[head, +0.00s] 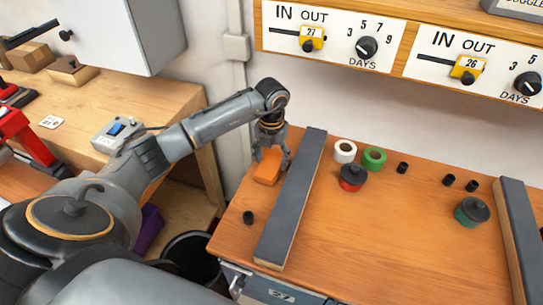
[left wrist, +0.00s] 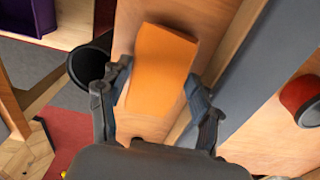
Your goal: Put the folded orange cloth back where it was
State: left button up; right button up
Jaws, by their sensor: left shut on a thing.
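The folded orange cloth (head: 267,168) is at the back left of the wooden bench top, left of a long dark bar. My left gripper (head: 271,158) reaches down over it from behind and above. In the left wrist view the orange cloth (left wrist: 160,70) lies between the two fingers of the left gripper (left wrist: 157,90), which are shut on its sides. I cannot tell for certain whether the cloth touches the bench. My right gripper is not in view.
The dark bar (head: 292,197) runs close along the cloth's right side. A small black cylinder (head: 248,217) stands near the bench's left edge. White tape (head: 345,151), green tape (head: 374,158) and a red pot (head: 352,177) stand right of the bar. The middle of the bench is clear.

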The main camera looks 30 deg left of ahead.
pick_arm(q)
jog(key=shift+f, duration=0.25)
jog(key=shift+f, duration=0.15)
jog(key=shift+f+b, duration=0.15)
jog(key=shift+b, duration=0.15)
jog(key=o, duration=0.7)
jog(key=shift+o, duration=0.2)
